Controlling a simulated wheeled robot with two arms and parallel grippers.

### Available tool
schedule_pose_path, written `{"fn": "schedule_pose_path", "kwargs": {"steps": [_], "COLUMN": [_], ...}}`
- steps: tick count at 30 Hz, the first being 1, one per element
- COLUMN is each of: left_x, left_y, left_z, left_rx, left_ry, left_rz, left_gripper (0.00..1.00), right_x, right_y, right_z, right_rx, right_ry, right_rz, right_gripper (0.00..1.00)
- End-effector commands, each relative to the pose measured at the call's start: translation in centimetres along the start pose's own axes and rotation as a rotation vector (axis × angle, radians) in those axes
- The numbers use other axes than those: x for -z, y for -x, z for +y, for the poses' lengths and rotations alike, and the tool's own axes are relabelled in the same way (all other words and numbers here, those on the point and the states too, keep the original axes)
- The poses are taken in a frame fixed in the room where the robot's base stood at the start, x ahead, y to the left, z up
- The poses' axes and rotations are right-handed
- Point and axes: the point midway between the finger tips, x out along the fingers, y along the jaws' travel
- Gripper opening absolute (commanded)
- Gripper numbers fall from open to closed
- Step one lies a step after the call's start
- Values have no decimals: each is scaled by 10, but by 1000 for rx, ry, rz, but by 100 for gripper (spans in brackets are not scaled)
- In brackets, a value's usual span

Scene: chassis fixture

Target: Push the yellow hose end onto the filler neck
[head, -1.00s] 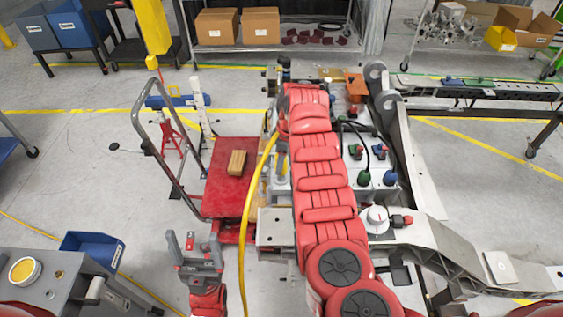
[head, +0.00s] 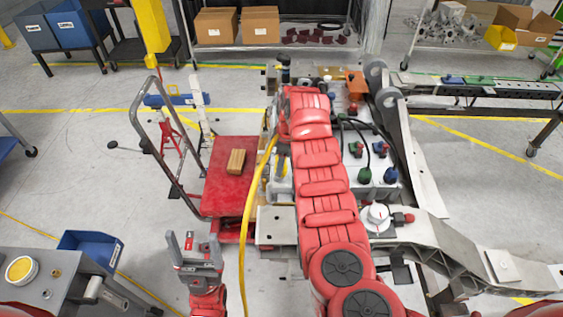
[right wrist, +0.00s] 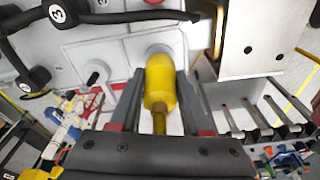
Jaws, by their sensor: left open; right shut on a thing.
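The yellow hose end (right wrist: 160,84) is between the fingers of my right gripper (right wrist: 160,88), which is shut on it. Its far tip meets a round, pale filler neck (right wrist: 159,49) on a light grey panel. The tip overlaps the neck in this view, so I cannot tell how far it is on. The yellow hose (head: 250,200) runs down past the left side of my right arm in the head view, where that arm mostly hides the right gripper. My left gripper (head: 193,250) is open and empty, low at the left of the chassis.
A red cart (head: 228,195) with a brown block (head: 236,161) stands left of the chassis. A blue bin (head: 92,246) is at lower left. Dark cables and plugs (right wrist: 61,14) lie near the hose end. Open floor lies further left.

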Motion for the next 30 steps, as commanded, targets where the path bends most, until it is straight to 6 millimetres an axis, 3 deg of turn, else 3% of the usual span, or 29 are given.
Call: {"fn": "schedule_pose_path", "kwargs": {"steps": [30], "left_x": [-2], "left_y": [9], "left_z": [0], "left_rx": [0], "left_ry": [0], "left_rz": [0], "left_gripper": [81], "right_x": [-2], "right_y": [-15], "right_z": [0], "right_rx": [0], "right_ry": [1], "right_rz": [0], "right_gripper": [0]}}
